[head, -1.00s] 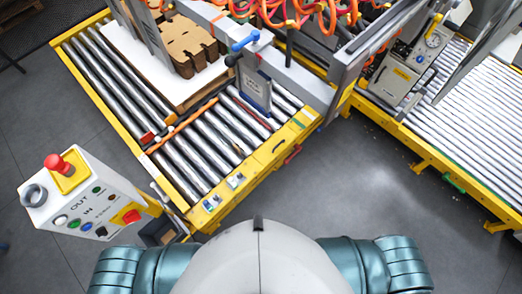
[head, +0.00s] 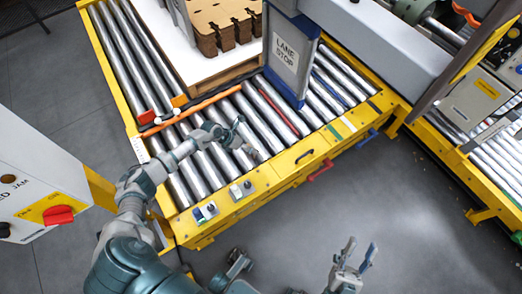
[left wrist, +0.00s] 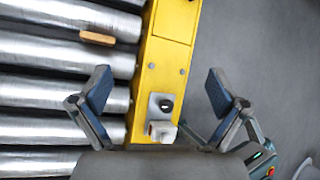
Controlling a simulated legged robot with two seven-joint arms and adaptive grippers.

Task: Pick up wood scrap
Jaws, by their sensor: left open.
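The wood scrap (left wrist: 97,38), a small light-brown block, lies on a roller beside the yellow rail in the left wrist view. In the head view I cannot make it out clearly near my left gripper. My left gripper (head: 248,138) is over the rollers near the rail's edge. In the left wrist view its two blue-padded fingers (left wrist: 158,90) are wide apart and empty, with the scrap ahead and to the left. My right gripper (head: 360,248) is in front of the conveyor over the floor, its fingers apart and empty.
The yellow rail (head: 285,165) carries switches (head: 240,190). The blue LANE STOP plate (head: 290,55) stands over the rollers. An orange bar (head: 195,108) lies across them, before a pallet of brown cardboard (head: 222,22). A control box (head: 40,190) stands at left. Floor (head: 430,220) at right is clear.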

